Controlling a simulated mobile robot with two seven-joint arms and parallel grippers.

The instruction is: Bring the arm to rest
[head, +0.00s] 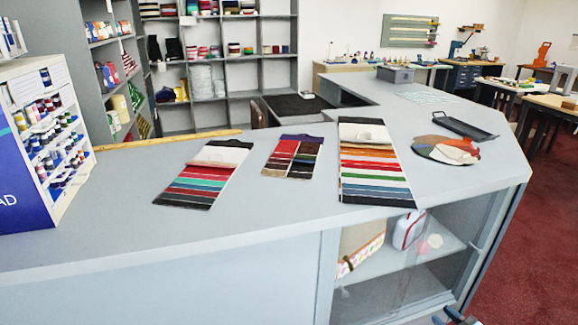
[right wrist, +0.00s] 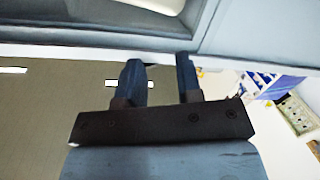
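My right gripper (head: 452,316) shows only in part at the bottom edge of the head view, low in front of the counter's glazed front. In the right wrist view the two dark blue fingers of the right gripper (right wrist: 160,76) stand apart with nothing between them. My left gripper is in neither view. The grey counter (head: 270,217) fills the middle of the head view, above and behind the right gripper.
Three swatch cards lie on the counter: a left one (head: 205,176), a small middle one (head: 293,157) and a right one (head: 373,165). A dark tray (head: 465,126) lies farther right. A thread display (head: 45,135) stands left. Red floor (head: 535,235) is clear at right.

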